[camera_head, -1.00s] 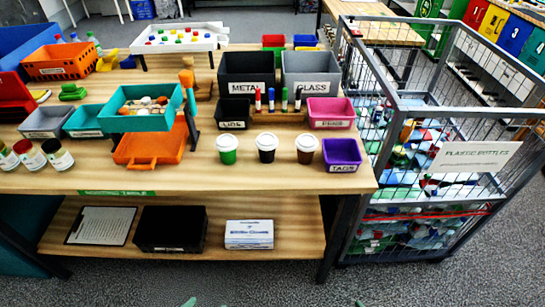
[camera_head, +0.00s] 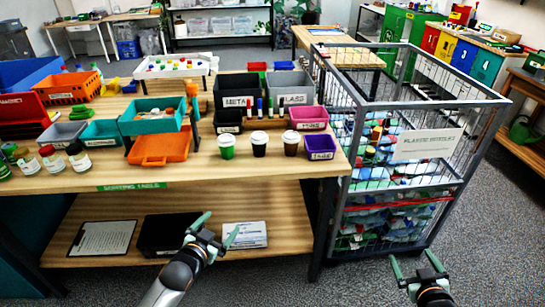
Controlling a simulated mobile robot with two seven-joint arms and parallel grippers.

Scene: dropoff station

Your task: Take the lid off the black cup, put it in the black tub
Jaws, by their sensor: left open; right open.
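The black cup (camera_head: 259,150) stands upright on the table between a green cup (camera_head: 226,153) and a brown cup (camera_head: 291,149). Its white lid (camera_head: 259,137) is on it. The black tub (camera_head: 228,127), labelled for lids in the earlier view, sits on the table behind the green cup. My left gripper (camera_head: 217,227) is open and empty in front of the lower shelf, below the cups. My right gripper (camera_head: 413,270) is open and empty over the floor at the lower right, in front of the wire cage.
The table (camera_head: 200,170) has a front edge above my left gripper. A purple bin (camera_head: 320,155) stands right of the cups, and metal (camera_head: 238,91) and glass (camera_head: 292,88) bins behind them. A wire cage (camera_head: 400,175) of bottles stands right of the table.

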